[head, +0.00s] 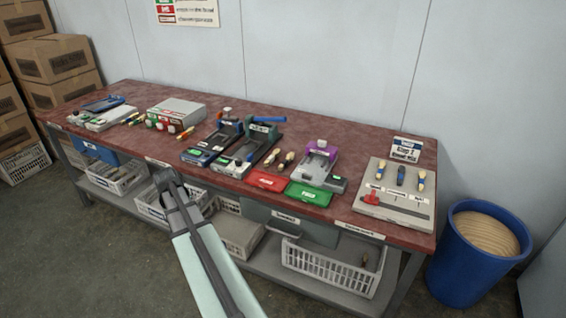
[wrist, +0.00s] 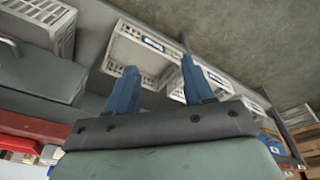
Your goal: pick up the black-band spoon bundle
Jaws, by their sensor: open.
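Small wooden spoon bundles lie on the red-brown bench top (head: 225,175). A few bundles (head: 282,164) sit mid-bench between the dark presses and the purple-topped device. Their bands look dark, but they are too small for me to tell which is black. Three more bundles (head: 400,174) lie on the grey board at the right, with bluish or dark bands. My gripper (head: 165,178) is in front of the bench's front edge, left of these bundles and apart from them. In the wrist view my gripper (wrist: 158,66) has its blue fingers spread, with nothing between them.
Dark lever presses (head: 262,133), the purple-topped device (head: 318,155), red tray (head: 268,181) and green tray (head: 308,194) crowd the bench. White crates (head: 330,265) stand on the lower shelf. A blue bin (head: 470,275) stands at the right. Floor in front is clear.

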